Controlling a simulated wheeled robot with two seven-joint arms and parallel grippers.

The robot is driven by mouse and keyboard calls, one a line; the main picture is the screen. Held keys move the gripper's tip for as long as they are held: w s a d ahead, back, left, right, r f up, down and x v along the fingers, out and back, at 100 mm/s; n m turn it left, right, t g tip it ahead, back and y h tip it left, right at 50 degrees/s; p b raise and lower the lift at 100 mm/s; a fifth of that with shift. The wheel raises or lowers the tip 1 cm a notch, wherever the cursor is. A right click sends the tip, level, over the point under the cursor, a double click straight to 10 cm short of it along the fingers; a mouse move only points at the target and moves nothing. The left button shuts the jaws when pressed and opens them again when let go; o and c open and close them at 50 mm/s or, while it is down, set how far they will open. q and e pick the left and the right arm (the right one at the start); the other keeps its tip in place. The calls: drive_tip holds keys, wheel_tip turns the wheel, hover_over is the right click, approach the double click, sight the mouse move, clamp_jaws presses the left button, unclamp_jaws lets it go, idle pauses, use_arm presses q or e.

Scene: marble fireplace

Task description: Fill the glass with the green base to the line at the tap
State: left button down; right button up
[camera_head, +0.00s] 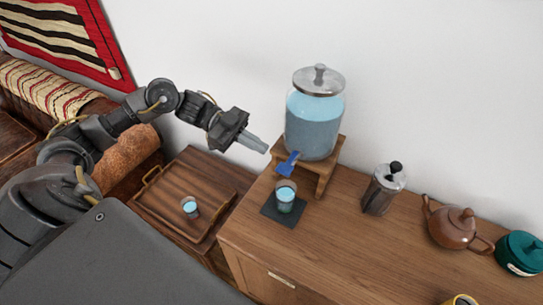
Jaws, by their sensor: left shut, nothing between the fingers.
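A glass dispenser (313,125) with a metal lid holds light blue liquid and stands on a wooden stand (328,177). Its blue tap (288,165) points down to the front left. A glass (286,197) stands upright on a dark mat (270,211) just below the tap, with blue liquid in it; its base looks greenish, but its line is too small to make out. Another glass (190,207) with blue liquid stands on the wooden tray. My left gripper (264,149) is shut and empty, just left of the dispenser and tap, touching neither. My right gripper is out of view.
The wooden tray (160,213) with handles lies left of the cabinet (330,235). A French press (383,190), a brown teapot (452,226), a teal pot (520,253) and a yellow cup (462,300) stand to the right. The cabinet top's front middle is clear.

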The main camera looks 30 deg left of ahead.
use_arm(q)
drive_tip(key=shift+b+v, duration=0.75)
drive_tip(key=shift+v, duration=1.8)
drive_tip(key=shift+d, duration=0.1)
